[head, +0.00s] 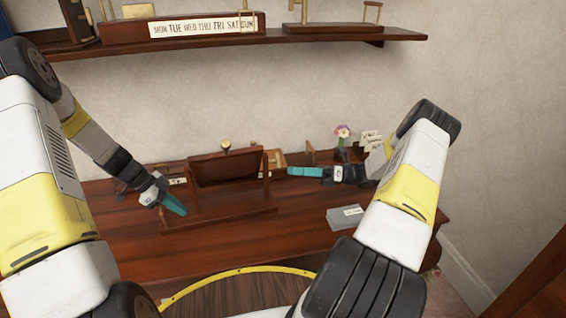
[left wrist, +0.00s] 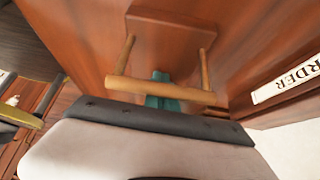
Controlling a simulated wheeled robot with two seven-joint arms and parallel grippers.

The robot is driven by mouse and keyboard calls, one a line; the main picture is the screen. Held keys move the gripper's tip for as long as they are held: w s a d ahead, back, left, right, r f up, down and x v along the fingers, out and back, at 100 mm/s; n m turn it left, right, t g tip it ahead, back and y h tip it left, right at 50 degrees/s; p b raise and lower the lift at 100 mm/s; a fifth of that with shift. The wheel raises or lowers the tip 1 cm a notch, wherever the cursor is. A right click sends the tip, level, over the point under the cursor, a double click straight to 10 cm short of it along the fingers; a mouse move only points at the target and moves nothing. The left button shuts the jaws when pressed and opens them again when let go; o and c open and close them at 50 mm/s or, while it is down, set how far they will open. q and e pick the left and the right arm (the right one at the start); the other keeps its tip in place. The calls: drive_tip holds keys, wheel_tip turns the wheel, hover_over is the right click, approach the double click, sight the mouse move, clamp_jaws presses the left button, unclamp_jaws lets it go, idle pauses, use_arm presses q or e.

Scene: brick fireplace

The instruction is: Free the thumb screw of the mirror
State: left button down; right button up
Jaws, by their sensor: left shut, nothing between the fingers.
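The mirror (head: 228,168) looks like a dark wooden panel tilted in a stand (head: 220,213) on the desk. Its glass face does not show. In the left wrist view the teal fingertips (left wrist: 162,92) show partly behind a light wooden bar (left wrist: 160,91). My right gripper (head: 304,171) points left, close to the right side of the mirror; I cannot tell whether its fingers are apart.
A grey box or book (head: 345,217) lies on the desk (head: 300,240) to the right. A small flower vase (head: 342,140) and cards (head: 370,141) stand at the back right. A shelf (head: 270,39) with a weekday-labelled box (head: 180,29) hangs above. The front of the desk is mostly clear.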

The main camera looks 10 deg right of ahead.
sight(274, 161)
drive_tip(key=w+a, duration=0.1)
drive_tip(key=w+a+r+m+t, duration=0.1)
drive_tip(key=a, duration=0.1)
drive_tip(key=a+r+m+t+y, duration=0.1)
drive_tip(key=shift+w+a+r, duration=0.2)
drive_tip(key=shift+w, duration=0.2)
drive_tip(key=shift+c, duration=0.2)
clamp_jaws()
